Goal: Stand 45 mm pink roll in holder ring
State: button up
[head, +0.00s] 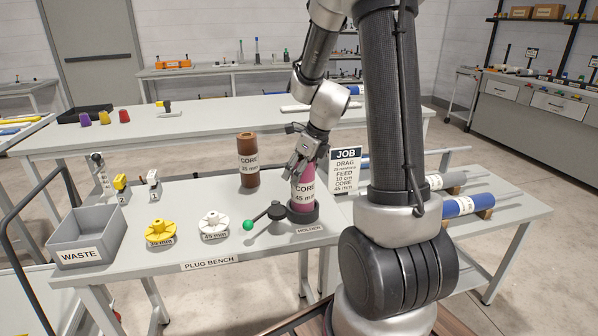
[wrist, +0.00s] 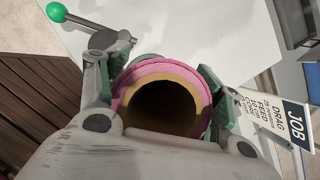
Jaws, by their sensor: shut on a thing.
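The pink roll (head: 303,190), labelled CORE 45 mm, stands upright in the head view with its lower end inside the dark holder ring (head: 303,215). Whether its bottom rests on the base is hidden. My gripper (head: 305,165) is shut on the roll near its top. In the wrist view the roll (wrist: 163,95) shows its open tan core from above, between the two green-padded fingers of my gripper (wrist: 162,98). The ring's lever with a green knob (head: 248,225) points to the left; the knob also shows in the wrist view (wrist: 56,12).
A brown core roll (head: 248,160) stands behind and left. A yellow plug (head: 160,232), a white plug (head: 213,226) and a grey WASTE bin (head: 85,238) are on the bench's left part. The JOB sign (head: 345,170) stands close at right, with blue and grey rolls (head: 465,206) beyond.

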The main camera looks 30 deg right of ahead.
jog(key=shift+f, duration=0.15)
jog(key=o, duration=1.5)
jog(key=shift+o, duration=0.2)
